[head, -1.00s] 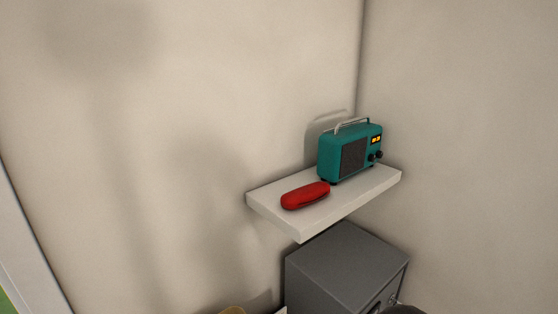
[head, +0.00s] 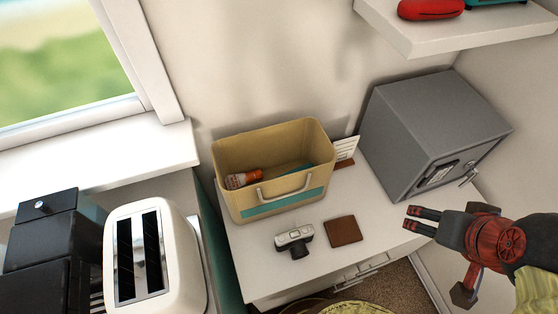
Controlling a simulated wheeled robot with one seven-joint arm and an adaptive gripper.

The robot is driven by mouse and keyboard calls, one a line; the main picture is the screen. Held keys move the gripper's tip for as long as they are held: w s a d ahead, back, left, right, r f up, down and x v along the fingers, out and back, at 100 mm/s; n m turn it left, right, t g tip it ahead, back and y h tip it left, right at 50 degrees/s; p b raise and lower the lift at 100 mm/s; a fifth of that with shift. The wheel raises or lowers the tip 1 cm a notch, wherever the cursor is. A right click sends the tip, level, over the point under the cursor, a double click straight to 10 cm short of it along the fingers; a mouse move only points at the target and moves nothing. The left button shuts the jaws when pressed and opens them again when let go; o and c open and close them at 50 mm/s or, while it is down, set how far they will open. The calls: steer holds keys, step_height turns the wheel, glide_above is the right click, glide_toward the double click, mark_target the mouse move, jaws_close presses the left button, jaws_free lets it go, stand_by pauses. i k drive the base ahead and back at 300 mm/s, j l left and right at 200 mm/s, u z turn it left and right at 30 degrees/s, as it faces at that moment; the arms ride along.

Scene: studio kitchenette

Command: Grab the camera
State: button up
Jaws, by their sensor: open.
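A small silver and black camera (head: 295,238) lies on the white cabinet top in the head view, in front of a tan bin. My gripper (head: 412,220) is at the right of the head view, its fingers pointing left. It is open and empty, apart from the camera and to its right, with a brown wallet-like item between them in the picture.
The tan bin (head: 272,163) holds an orange-topped item. The brown flat item (head: 343,230) lies right of the camera. A grey safe (head: 430,130) stands behind my gripper, below a wall shelf (head: 440,38). A white toaster (head: 155,255) and black appliance (head: 50,250) stand at left.

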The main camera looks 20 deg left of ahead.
mark_target(295, 239)
steer(key=u, duration=1.35)
